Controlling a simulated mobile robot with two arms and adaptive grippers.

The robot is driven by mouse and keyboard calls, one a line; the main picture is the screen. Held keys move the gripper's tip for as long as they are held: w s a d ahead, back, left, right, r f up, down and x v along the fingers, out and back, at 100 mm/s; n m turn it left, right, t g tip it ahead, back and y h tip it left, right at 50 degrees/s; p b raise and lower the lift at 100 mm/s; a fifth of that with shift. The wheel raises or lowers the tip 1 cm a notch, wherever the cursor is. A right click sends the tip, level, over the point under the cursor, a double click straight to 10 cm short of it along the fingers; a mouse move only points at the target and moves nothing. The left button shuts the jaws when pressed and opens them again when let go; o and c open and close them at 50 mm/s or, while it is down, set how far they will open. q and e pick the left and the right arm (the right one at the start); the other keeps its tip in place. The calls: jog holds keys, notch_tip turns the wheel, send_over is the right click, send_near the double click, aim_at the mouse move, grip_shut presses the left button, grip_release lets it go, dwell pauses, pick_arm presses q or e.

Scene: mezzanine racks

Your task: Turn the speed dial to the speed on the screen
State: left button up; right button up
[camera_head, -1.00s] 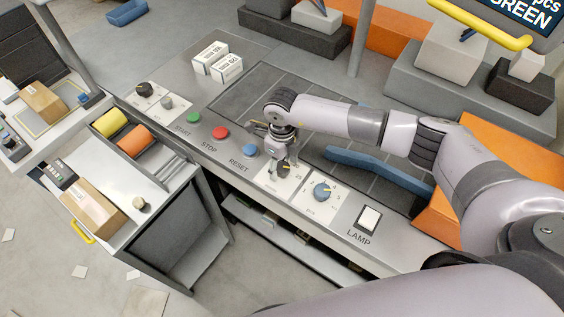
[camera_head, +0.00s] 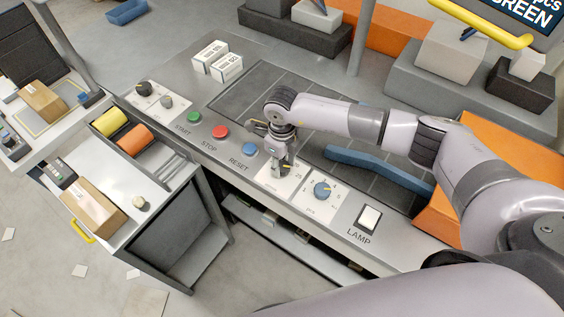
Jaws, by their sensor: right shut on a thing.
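The control panel (camera_head: 235,185) runs diagonally across the middle. My right gripper (camera_head: 282,169) comes down from above onto a dial on a white plate (camera_head: 268,181), left of the blue-knobbed dial (camera_head: 322,189). It is shut on this dial, and its fingers hide most of the knob and its pointer. The scale shows only in part, with a "25" at its right, and the small label below is too blurred to read. The screen (camera_head: 522,14) at the top right is cut off; "GREEN" shows, but no speed can be read. My left gripper is not in view.
Green (camera_head: 194,118), red (camera_head: 220,132) and blue (camera_head: 250,149) buttons sit left of the gripped dial. A white LAMP switch (camera_head: 369,218) is to the right. A blue guide rail (camera_head: 380,170) lies behind the panel.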

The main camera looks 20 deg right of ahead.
aim_at(282, 166)
jog(key=n+b, duration=0.2)
jog(key=b, duration=0.1)
jog(key=n+b, duration=0.2)
jog(key=b, duration=0.1)
jog(key=n+b, duration=0.2)
jog(key=b, duration=0.1)
jog(key=shift+f, duration=0.25)
jog(key=shift+r+n+b, duration=0.15)
jog(key=shift+n+b, duration=0.55)
jog(key=shift+n, duration=0.05)
jog(key=shift+r+n+b, duration=0.15)
jog(key=shift+n+b, duration=0.5)
jog(key=shift+n, duration=0.1)
jog(key=o, duration=1.1)
jog(key=shift+o, duration=0.2)
notch_tip(282, 166, up, 12)
